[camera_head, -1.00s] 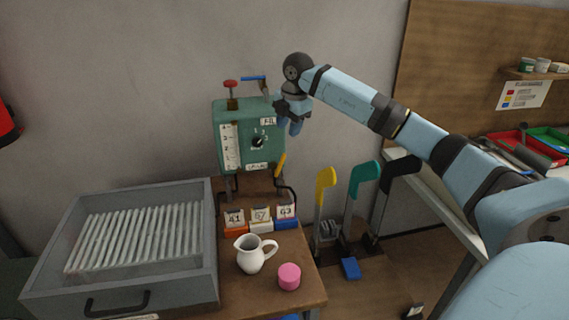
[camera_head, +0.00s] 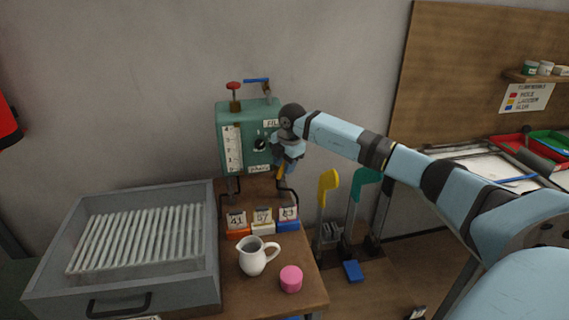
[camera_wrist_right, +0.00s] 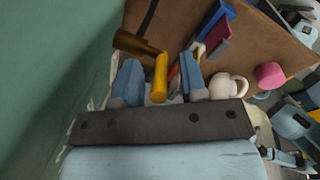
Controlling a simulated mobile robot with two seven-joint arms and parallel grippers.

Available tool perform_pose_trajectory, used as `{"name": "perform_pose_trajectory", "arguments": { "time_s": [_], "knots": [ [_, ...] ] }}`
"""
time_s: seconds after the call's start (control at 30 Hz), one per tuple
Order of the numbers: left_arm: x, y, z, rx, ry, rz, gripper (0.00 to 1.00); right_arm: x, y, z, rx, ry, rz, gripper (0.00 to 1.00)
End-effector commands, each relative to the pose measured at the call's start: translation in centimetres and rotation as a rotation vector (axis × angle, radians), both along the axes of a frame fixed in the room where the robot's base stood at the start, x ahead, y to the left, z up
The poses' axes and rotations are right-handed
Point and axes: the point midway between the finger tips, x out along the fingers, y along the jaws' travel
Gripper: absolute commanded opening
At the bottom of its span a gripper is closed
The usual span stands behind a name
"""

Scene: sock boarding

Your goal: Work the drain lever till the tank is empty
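The green tank (camera_head: 232,118) stands at the back of the wooden table, with a white level gauge (camera_head: 232,150) on its front. I cannot read the level. The yellow drain lever (camera_head: 281,173) is low on the tank's right side, partly hidden by my right gripper (camera_head: 286,166). In the right wrist view the yellow lever (camera_wrist_right: 160,78) lies between the two blue fingers of the right gripper (camera_wrist_right: 160,86). The fingers are apart, with a gap visible on each side of the lever. My left gripper is not in view.
On the table are numbered cards in colored blocks (camera_head: 262,228), a white pitcher (camera_head: 252,259) and a pink cylinder (camera_head: 291,279). A grey tray (camera_head: 150,292) with white rods is at left. A red knob (camera_head: 233,86) and blue handle (camera_head: 256,80) top the tank. Floor levers (camera_head: 328,182) stand right.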

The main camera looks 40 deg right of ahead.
Motion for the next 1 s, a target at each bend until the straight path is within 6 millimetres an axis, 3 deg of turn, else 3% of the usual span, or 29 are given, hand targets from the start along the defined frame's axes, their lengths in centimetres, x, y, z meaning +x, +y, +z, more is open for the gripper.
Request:
{"name": "perform_pose_trajectory", "arguments": {
  "time_s": [0.1,0.27,0.67,1.0],
  "knots": [
    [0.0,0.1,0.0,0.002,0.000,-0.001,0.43,0.0,0.0,0.0,0.000,0.000,0.000,0.37],
    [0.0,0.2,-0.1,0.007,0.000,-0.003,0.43,0.0,0.0,0.0,0.000,0.000,0.000,0.00],
    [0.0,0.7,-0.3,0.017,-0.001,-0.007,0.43,-0.1,-0.2,-0.1,0.032,-0.015,-0.001,0.00],
    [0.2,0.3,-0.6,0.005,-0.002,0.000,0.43,-0.7,-1.2,-0.7,0.214,-0.117,-0.003,0.00]
  ]
}}
